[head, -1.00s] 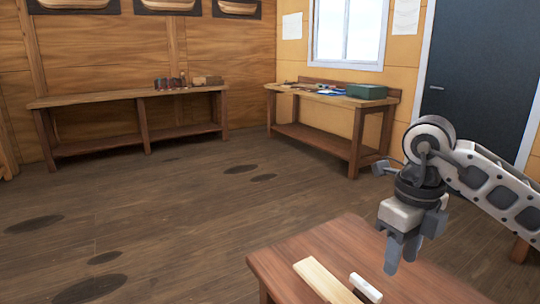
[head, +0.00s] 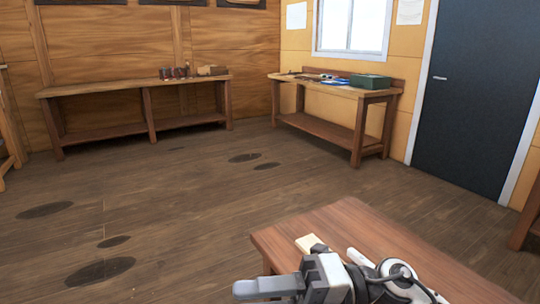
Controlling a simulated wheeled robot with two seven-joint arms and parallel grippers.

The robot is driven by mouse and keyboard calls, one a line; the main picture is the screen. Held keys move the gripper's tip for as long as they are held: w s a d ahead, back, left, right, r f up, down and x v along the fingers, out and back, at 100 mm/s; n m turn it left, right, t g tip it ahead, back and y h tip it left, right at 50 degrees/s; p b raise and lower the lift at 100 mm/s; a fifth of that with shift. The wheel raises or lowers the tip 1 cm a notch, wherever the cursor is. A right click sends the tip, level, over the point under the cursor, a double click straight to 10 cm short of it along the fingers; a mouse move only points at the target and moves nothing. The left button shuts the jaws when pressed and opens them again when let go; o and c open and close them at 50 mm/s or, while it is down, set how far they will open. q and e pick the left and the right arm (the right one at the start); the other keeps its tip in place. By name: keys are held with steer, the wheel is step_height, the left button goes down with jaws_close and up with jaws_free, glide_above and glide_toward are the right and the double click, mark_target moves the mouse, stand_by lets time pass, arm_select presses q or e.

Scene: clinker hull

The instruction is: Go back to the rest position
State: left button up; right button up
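My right gripper (head: 262,287) is low in the head view, in front of the near table (head: 350,222). Its fingers point left and overlap from this angle, so the gap between them is hidden. I see nothing held at its tips. My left gripper is out of view. On the near table, a pale wood strip (head: 307,243) and a whitish block (head: 357,256) show partly behind my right gripper and arm.
A long bench (head: 100,90) with small cans and a box stands at the left wall. A workbench (head: 385,93) with a green box (head: 370,81) is under the window. A dark door (head: 470,100) is at right. The middle floor is clear.

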steer(key=w+d+f+m+t+h, duration=0.3)
steer(key=d+f+m+t+h, duration=0.15)
steer(key=m+t, duration=0.8)
steer(key=w+d+f+m+t+h, duration=0.4)
steer(key=m+t, duration=0.5)
steer(key=m, duration=0.7)
steer(key=s+d+f+m+g+h, duration=0.3)
steer(key=s+f, duration=0.3)
steer(key=f, duration=0.3)
steer(key=s+d+f+m+g+h, duration=0.4)
steer(key=s+f+m, duration=0.2)
steer(key=f, duration=0.3)
steer(key=shift+s+f+g, duration=0.15)
steer(key=shift+f+g, duration=0.2)
steer(key=shift+f, duration=0.05)
